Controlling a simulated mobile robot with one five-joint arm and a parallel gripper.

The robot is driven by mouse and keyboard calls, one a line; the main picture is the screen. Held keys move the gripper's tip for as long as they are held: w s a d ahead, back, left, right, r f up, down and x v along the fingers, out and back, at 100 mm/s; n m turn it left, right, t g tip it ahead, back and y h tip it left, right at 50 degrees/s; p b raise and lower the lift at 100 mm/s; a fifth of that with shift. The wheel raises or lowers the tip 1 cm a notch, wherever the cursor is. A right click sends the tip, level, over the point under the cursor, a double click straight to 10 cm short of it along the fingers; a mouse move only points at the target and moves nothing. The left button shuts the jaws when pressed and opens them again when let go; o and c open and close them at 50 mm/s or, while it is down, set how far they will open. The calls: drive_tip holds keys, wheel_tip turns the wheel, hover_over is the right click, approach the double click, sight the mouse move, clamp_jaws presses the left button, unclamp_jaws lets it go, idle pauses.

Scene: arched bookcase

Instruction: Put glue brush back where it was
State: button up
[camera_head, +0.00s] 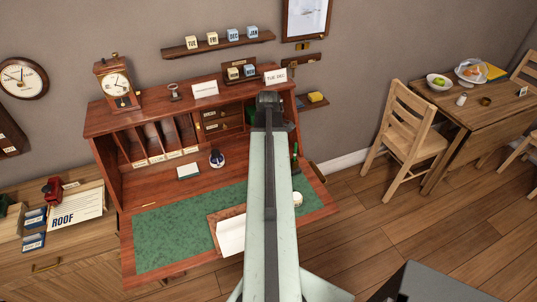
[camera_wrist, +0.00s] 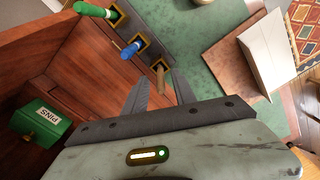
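In the wrist view my gripper (camera_wrist: 160,76) has its two dark fingers spread apart. A short brown handle (camera_wrist: 160,76) stands in a small brass-coloured square holder (camera_wrist: 156,67) between and beyond the fingertips. I see no finger clearly touching it. I cannot tell for sure whether this is the glue brush. A blue handle (camera_wrist: 130,51) and a green handle (camera_wrist: 92,9) stand in similar holders in the same row. In the head view my arm hides the gripper's fingers and most of that spot; a green handle (camera_head: 295,163) shows just right of the arm.
The desk's green mat (camera_head: 165,235) bears a tray with paper (camera_head: 231,235). A green PINS box (camera_wrist: 41,121) is at the left of the wrist view. A round white-topped jar (camera_head: 297,198) stands right of my arm. A table and chairs (camera_head: 410,130) are farther right.

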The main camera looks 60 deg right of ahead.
wheel_tip(320, 180, up, 10)
drive_tip(key=p, duration=0.8)
drive_tip(key=shift+f, duration=0.25)
drive_tip(key=shift+f, duration=0.15)
drive_tip(key=shift+w+a, duration=0.15)
drive_tip(key=shift+w, duration=0.05)
drive_tip(key=w+a+m, duration=0.2)
drive_tip(key=w+a, duration=1.4)
drive_tip(key=a, duration=0.4)
drive_tip(key=w+a+m, duration=0.1)
drive_tip(key=w+a, duration=0.1)
drive_tip(key=a, duration=1.2)
drive_tip(key=w+a+m, duration=0.2)
drive_tip(key=w+a, duration=0.1)
drive_tip(key=a, duration=1.2)
drive_tip(key=shift+w+a, duration=0.15)
drive_tip(key=shift+w, duration=0.1)
